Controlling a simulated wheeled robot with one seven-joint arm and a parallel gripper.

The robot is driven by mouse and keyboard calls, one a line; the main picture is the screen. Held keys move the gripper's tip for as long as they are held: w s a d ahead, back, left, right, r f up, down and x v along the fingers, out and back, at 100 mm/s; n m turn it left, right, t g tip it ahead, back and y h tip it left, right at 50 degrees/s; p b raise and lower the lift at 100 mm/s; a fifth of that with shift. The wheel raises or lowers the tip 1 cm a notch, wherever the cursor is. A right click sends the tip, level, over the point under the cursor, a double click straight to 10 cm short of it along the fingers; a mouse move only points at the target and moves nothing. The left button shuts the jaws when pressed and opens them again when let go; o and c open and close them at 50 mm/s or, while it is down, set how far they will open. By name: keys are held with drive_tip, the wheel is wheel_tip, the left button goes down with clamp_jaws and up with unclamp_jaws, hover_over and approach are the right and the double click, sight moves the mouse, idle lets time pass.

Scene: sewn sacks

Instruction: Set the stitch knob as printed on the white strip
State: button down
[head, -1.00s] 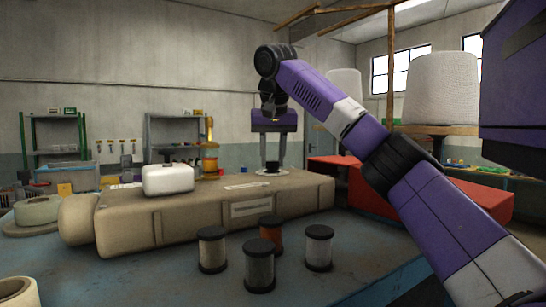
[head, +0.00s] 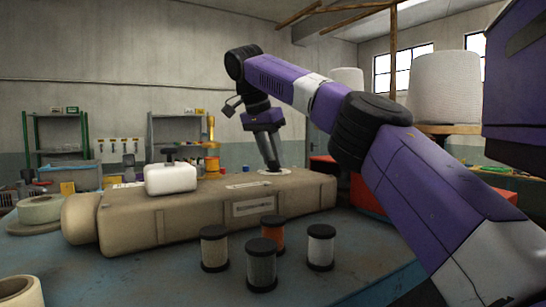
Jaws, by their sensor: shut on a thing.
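My gripper (head: 272,168) reaches down onto the top of a long beige machine body (head: 180,218) near its right end. It is shut on the stitch knob, which is mostly hidden by the fingers; a pale round dial (head: 281,172) shows around their tips. A white strip (head: 243,184) lies on the machine top just left of the dial, its print too small to read. A framed label plate (head: 252,208) is on the machine's front face.
Several thread spools (head: 262,266) with black caps stand on the blue table (head: 150,275) in front of the machine. A white block (head: 171,179) sits on the machine's left part. A red box (head: 368,197) stands to the right, behind my arm.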

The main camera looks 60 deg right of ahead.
drive_tip(key=shift+m, duration=0.6)
drive_tip(key=c, duration=1)
unclamp_jaws()
drive_tip(key=shift+c, duration=0.2)
